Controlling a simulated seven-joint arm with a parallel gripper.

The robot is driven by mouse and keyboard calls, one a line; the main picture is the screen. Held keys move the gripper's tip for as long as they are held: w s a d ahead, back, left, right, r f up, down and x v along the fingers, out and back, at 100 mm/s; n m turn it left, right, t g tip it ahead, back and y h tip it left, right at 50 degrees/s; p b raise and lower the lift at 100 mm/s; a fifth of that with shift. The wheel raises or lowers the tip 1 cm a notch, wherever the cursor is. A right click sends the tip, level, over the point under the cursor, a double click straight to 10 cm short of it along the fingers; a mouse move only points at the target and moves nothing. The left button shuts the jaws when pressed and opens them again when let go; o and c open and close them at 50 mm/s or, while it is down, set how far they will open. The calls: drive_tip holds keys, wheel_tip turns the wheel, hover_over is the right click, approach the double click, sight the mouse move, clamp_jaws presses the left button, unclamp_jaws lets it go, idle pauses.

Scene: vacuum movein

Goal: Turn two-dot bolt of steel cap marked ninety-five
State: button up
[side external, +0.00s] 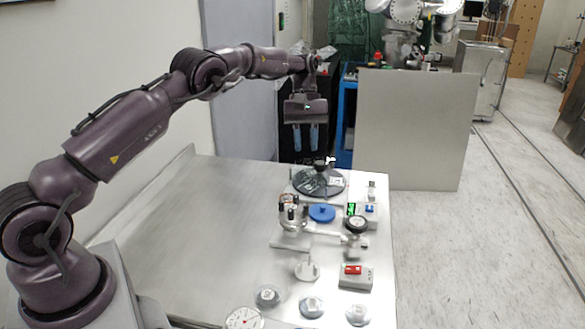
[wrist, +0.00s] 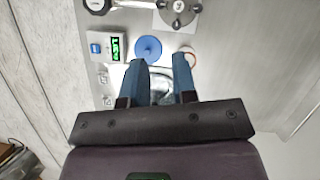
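My gripper (side external: 306,148) hangs with its blue fingers pointing down, above the far end of the metal table. In the wrist view the fingers (wrist: 160,62) stand apart with nothing gripped between them, so it is open. Several steel caps lie at the near end of the table in the side view: a left one (side external: 268,296), a middle one (side external: 311,307) and a right one (side external: 357,314). They are far from my gripper. Their markings and bolt dots are too small to read, so I cannot tell which is marked ninety-five.
A dark round plate (side external: 306,183) lies near my gripper. A blue disc (side external: 321,213), a device with a green display (wrist: 108,45), metal fittings (side external: 293,218), a red-switch box (side external: 355,278) and a white dial (side external: 244,319) crowd the table's right side. Its left side is bare.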

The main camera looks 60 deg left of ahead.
drive_tip(key=d+m+g+y, duration=0.1)
drive_tip(key=d+m+y, duration=0.1)
drive_tip(key=d, duration=0.9)
drive_tip(key=s+d+f+m+t+y, duration=0.1)
drive_tip(key=s+d+f+t+y, duration=0.15)
drive_tip(key=s+d+y, duration=0.7)
drive_tip(key=n+t, duration=0.3)
drive_tip(key=t, duration=0.2)
approach(291, 210)
drive_tip(key=x, duration=0.9)
drive_tip(key=shift+a+f, duration=0.1)
drive_tip(key=shift+f, duration=0.05)
clamp_jaws()
